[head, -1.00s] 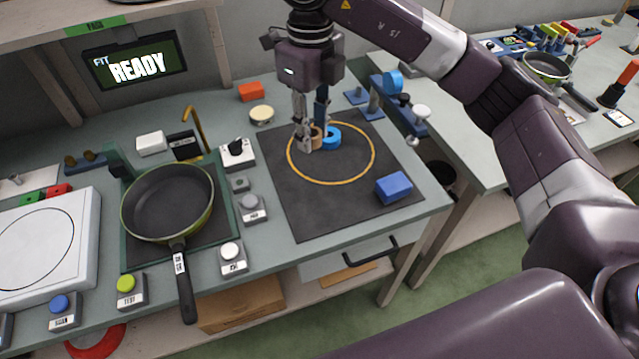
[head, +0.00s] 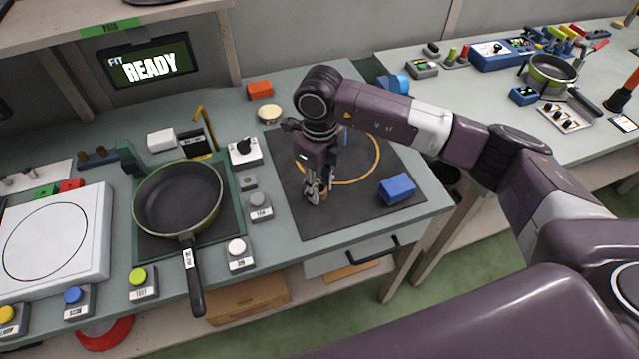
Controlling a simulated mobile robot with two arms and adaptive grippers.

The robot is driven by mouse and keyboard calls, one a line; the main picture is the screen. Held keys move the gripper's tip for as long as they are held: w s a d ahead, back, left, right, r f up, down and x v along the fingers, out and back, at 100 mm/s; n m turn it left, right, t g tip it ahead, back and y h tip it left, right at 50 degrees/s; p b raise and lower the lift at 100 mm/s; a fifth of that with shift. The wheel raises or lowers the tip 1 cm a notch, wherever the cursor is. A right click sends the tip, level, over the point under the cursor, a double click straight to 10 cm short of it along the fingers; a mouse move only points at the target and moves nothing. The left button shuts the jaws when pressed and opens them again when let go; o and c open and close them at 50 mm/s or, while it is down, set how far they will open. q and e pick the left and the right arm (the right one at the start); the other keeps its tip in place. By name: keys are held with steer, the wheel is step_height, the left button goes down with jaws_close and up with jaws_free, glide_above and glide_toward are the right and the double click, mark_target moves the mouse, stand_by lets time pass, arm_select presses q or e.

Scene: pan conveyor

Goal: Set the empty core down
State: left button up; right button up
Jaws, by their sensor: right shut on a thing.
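My right gripper (head: 315,198) points down over the front-left part of the dark mat (head: 300,222). It is shut on a small tan core (head: 323,196), which is low, at or just above the mat; I cannot tell if it touches. The core sits outside the yellow ring (head: 377,165) drawn on the mat, toward the front. The blue roll that stood in the ring is mostly hidden behind my right arm. My left gripper is not in view.
A blue block (head: 397,188) lies on the mat to the right. A pan (head: 178,200) rests on a green-edged stand at left, with several buttons around it. An orange block (head: 260,90) and a round tan lid (head: 269,113) lie behind the mat. The mat's front is clear.

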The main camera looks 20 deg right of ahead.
steer(key=shift+f, duration=0.1)
steer(key=shift+f+b, duration=0.1)
steer(key=shift+b, duration=0.2)
steer(key=o, duration=0.9)
steer(key=shift+r, duration=0.25)
step_height(320, 180, up, 12)
steer(key=b, duration=0.2)
